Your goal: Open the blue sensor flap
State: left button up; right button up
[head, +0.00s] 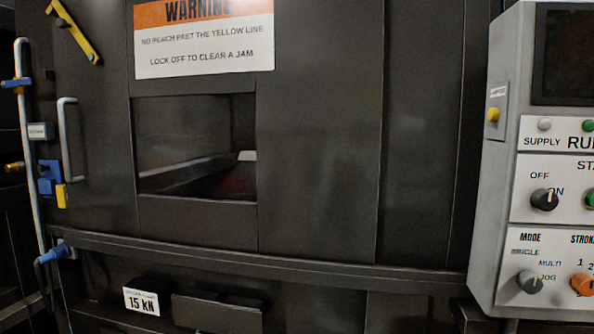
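Several blue parts show at the far left of the head view, on or beside the dark machine front. A blue block (48,176) with a yellow piece below it sits by the door handle. A blue lever-like part (54,253) is lower down, and a small blue clamp-like part (15,83) is higher on the grey pipe. I cannot tell which of these, if any, is the sensor flap, or whether it is open. Neither of my grippers is in view.
The dark door has a grey handle (68,142), a window opening (195,147) and a warning sign (204,40). A ledge (260,261) runs below, above a 15 kN plate (141,301). A grey control box (507,150) juts out at the right.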

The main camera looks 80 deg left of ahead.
aim_at(50, 170)
jog(key=u, duration=3.95)
jog(key=i+j+z, duration=0.25)
jog(key=i+j, duration=0.25)
